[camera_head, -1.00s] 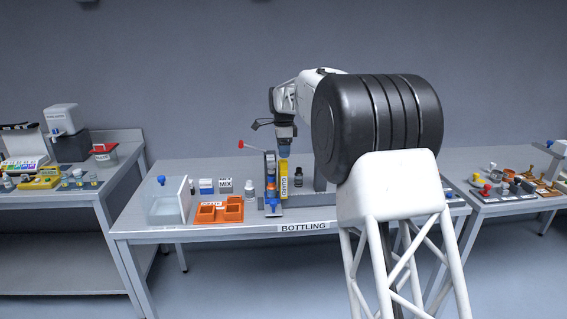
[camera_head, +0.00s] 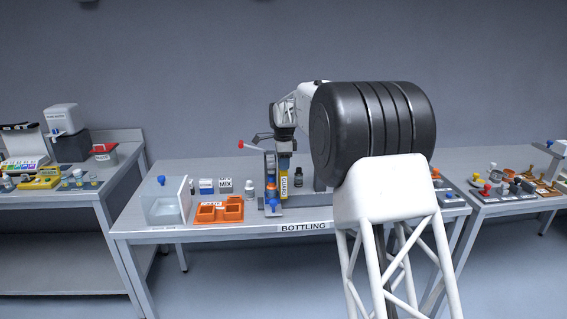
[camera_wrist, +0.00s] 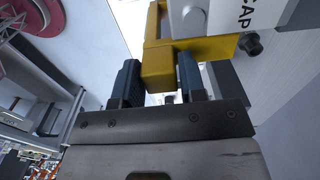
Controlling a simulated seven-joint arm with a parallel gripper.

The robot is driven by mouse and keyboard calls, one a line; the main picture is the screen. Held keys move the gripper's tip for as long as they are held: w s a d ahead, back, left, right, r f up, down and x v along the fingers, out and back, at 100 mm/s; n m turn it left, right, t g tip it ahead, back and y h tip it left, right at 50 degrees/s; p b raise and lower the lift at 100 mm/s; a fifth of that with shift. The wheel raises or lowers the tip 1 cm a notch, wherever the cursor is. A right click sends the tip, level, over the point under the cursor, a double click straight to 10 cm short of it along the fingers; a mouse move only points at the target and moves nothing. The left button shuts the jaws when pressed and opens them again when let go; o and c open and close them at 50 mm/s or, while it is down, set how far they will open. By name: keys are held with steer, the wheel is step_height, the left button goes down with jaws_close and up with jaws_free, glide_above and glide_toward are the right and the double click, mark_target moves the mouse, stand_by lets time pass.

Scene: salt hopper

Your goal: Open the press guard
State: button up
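The press guard is a yellow panel lettered GUARD (camera_head: 284,187), upright at the front of the press on the bottling table. In the wrist view a yellow block on a yellow bar (camera_wrist: 158,68) lies between the two dark fingers of my gripper (camera_wrist: 158,84). The fingers flank it closely on both sides; whether both press on it I cannot tell. In the head view my gripper (camera_head: 286,158) points down at the top of the yellow panel. The black barrel of my arm hides part of the press to the right.
A red-knobbed lever (camera_head: 242,144) sticks out left of the press. A small white bottle (camera_head: 249,188), an orange tray (camera_head: 219,211) and a clear box (camera_head: 165,207) stand to the left. A dark bottle (camera_head: 298,176) stands just right of the guard.

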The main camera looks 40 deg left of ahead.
jaws_close()
steer(key=shift+w+a, duration=1.5)
steer(key=shift+a, duration=0.05)
steer(key=shift+o, duration=2.2)
jaws_free()
steer(key=shift+r, duration=0.1)
step_height(320, 180, up, 8)
